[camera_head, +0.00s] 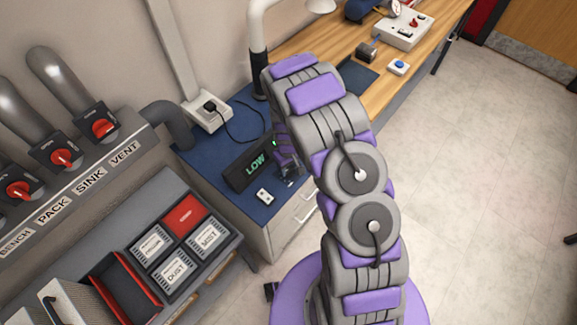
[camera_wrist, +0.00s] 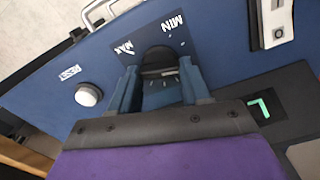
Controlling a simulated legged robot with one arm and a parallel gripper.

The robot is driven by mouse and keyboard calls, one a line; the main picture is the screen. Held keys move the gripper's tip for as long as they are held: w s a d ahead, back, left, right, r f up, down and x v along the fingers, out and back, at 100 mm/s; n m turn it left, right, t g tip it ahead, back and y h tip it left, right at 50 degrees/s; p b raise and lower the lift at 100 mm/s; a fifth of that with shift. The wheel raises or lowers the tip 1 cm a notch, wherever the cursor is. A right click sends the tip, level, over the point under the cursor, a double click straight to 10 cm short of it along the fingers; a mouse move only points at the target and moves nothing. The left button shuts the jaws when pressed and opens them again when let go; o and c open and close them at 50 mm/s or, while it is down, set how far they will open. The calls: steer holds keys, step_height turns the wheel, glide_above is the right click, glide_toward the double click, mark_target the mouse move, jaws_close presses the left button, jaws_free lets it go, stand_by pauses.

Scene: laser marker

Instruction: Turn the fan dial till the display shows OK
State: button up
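The dark display box (camera_head: 247,170) stands on the blue bench mat and reads LOW in green. Part of its green lettering (camera_wrist: 262,108) shows at the right in the wrist view. The dark round fan dial (camera_wrist: 158,58) sits on a blue panel between MIN and MAX labels; its lower part is hidden near my gripper. My gripper (camera_wrist: 160,70) points at the dial, with its two blue fingers apart, one on each side. I cannot tell if they touch it. In the head view my gripper (camera_head: 290,176) is beside the display, and the dial is hidden.
A round white button (camera_wrist: 88,95) marked RESET is left of the dial. A small white switch plate (camera_head: 264,196) lies in front of the display. Red valve knobs (camera_head: 62,157) and labelled filter boxes (camera_head: 175,268) are at the left. Open floor (camera_head: 470,180) lies at the right.

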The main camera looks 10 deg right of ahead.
steer(key=c, duration=0.4)
steer(key=shift+c, duration=0.2)
steer(key=shift+m, duration=0.3)
steer(key=m+p, duration=0.1)
steer(key=m, duration=0.3)
steer(key=shift+s+m, duration=0.1)
steer(key=shift+m, duration=0.2)
steer(key=m, duration=0.4)
steer(key=shift+m, duration=0.3)
steer(key=m, duration=0.5)
steer(key=shift+d+p, duration=0.1)
steer(key=shift+p, duration=0.2)
steer(key=m, duration=0.5)
steer(key=shift+m, duration=0.4)
